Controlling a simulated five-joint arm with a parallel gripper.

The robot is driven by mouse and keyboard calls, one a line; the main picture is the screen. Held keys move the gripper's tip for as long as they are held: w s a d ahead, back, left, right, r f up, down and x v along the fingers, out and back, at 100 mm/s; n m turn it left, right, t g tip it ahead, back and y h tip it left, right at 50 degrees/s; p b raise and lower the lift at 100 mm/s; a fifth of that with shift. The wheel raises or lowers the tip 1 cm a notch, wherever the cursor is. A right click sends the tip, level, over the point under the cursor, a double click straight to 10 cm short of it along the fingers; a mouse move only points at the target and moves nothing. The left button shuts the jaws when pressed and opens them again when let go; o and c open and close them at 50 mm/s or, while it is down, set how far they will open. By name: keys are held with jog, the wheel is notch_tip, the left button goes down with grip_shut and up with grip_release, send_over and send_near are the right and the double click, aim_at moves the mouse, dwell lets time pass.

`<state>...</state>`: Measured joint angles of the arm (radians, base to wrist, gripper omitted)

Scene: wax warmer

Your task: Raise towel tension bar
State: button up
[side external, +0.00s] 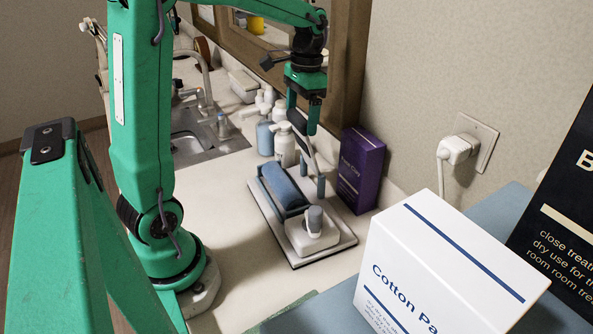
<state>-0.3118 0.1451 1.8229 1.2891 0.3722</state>
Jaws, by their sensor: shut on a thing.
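My green gripper (302,117) points down above the back of the wax warmer unit. It is shut on the upper part of the towel tension bar (303,134), a pale slanted bar with blue-grey lower parts beside it. The bar stands tilted up behind a blue towel roll (282,187). The roll lies in a dark frame on a pale flat base (339,238). A white block with a grey knob (314,219) sits at the front of the base. My fingers hide part of the bar, and its exact contact is too small to see.
A purple box (359,170) stands close right of the bar. Pump bottles (284,146) stand behind it, near the sink (187,145). A white cotton box (445,265) and a black box (562,205) fill the right front.

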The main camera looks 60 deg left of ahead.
jog(key=shift+w+a+f, duration=0.1)
jog(key=shift+w, duration=1.35)
jog(key=o, duration=1.3)
jog(key=shift+w+a+r, duration=0.1)
jog(key=shift+w+r, duration=0.1)
jog(key=shift+r, duration=1.75)
jog(key=shift+w+a+r, duration=0.1)
jog(key=shift+w+r, duration=0.1)
jog(key=shift+r, duration=1.75)
jog(key=shift+s+d, duration=0.1)
jog(key=shift+d, duration=0.05)
